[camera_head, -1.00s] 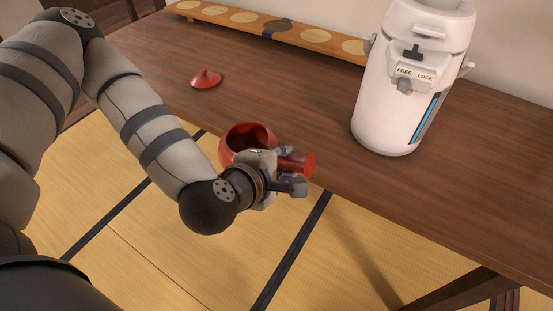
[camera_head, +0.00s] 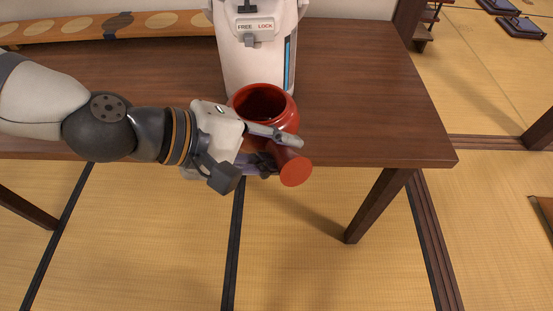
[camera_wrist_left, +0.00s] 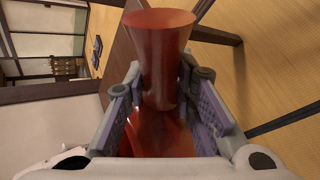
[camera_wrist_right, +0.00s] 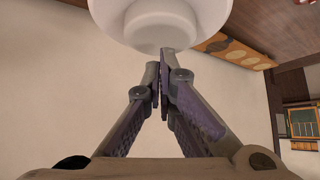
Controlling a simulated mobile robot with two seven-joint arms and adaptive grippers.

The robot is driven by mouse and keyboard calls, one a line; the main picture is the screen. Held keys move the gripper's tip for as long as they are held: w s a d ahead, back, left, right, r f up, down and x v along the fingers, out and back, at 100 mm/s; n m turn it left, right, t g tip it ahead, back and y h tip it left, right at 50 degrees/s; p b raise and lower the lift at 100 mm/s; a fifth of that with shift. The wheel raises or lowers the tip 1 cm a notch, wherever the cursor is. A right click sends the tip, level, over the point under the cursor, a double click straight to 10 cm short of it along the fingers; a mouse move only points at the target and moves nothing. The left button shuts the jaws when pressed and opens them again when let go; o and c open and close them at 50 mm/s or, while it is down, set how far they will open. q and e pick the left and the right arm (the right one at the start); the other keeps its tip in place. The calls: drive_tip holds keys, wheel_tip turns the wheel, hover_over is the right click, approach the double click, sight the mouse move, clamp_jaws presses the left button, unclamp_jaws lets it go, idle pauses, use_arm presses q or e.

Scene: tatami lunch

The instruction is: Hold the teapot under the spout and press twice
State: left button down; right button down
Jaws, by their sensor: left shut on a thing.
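The red teapot (camera_head: 284,112) is open at the top, with no lid on it, in the head view. My left gripper (camera_head: 276,150) is shut on its side handle (camera_head: 294,170); the left wrist view shows the fingers on both sides of the handle (camera_wrist_left: 160,60). The teapot is in front of the white dispenser's (camera_head: 258,65) lower part; I cannot tell whether it touches the table. The dispenser's top and spout are cut off. In the right wrist view, my right gripper (camera_wrist_right: 160,75) has its fingers together, empty, close to a round white part (camera_wrist_right: 160,18), apparently the dispenser's top.
The brown table (camera_head: 360,100) has clear room right of the dispenser. A long wooden board with pale round spots (camera_head: 60,27) lies along the back left. Tatami floor (camera_head: 330,260) lies below the table's front edge.

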use_arm(q)
drive_tip(key=w, duration=0.8)
drive_tip(key=shift+w, duration=0.25)
drive_tip(key=shift+s, duration=0.2)
drive_tip(key=shift+s, duration=0.3)
idle(1.1)
use_arm(e)
drive_tip(key=shift+f, duration=1.75)
drive_tip(key=shift+r, duration=1.6)
drive_tip(key=shift+f, duration=0.15)
